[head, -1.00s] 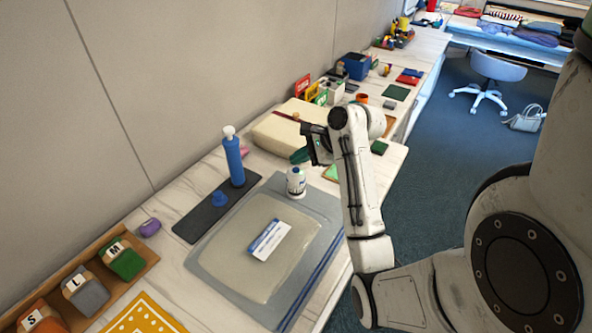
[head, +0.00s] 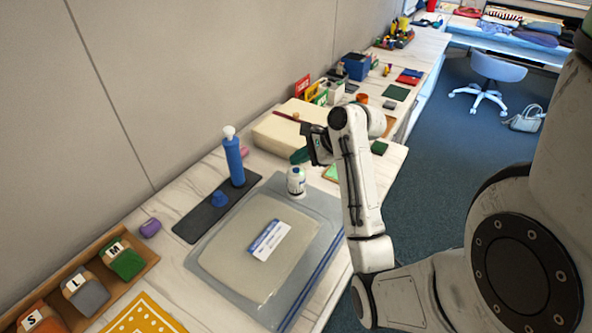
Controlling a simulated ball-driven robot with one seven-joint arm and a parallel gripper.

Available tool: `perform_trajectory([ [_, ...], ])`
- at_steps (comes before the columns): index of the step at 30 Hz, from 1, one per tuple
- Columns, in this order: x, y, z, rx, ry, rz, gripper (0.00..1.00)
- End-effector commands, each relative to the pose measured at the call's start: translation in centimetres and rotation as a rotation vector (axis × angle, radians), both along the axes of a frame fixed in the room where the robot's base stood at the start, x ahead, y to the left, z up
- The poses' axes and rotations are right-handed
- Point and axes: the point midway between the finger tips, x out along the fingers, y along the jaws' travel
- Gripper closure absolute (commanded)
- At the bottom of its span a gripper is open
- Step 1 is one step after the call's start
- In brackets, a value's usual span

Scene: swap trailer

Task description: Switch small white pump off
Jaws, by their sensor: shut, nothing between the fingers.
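A small white pump (head: 296,182) with a dark band near its base and a small blue spot on top stands upright at the back right corner of a grey mat (head: 313,210). Its switch is too small to make out. My gripper (head: 309,152) is above and just behind the pump in the picture, apart from it. Its dark fingers are small and partly hidden by my wrist, and nothing shows between them.
A tall blue pump (head: 234,160) with a white top stands on a dark strip (head: 212,212) to the left. A cream box (head: 280,130) is behind. Blue floor (head: 440,180) is free at right.

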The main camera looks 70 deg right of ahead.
Motion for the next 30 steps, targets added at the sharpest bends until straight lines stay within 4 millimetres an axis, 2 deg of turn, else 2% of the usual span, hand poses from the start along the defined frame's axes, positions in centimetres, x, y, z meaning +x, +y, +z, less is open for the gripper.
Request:
perform_trajectory([
  [17, 0.01, 0.02, -0.04, 0.001, 0.001, 0.000, 1.00],
  [30, -0.02, 0.01, -0.90, 0.000, 0.000, 0.000, 1.00],
])
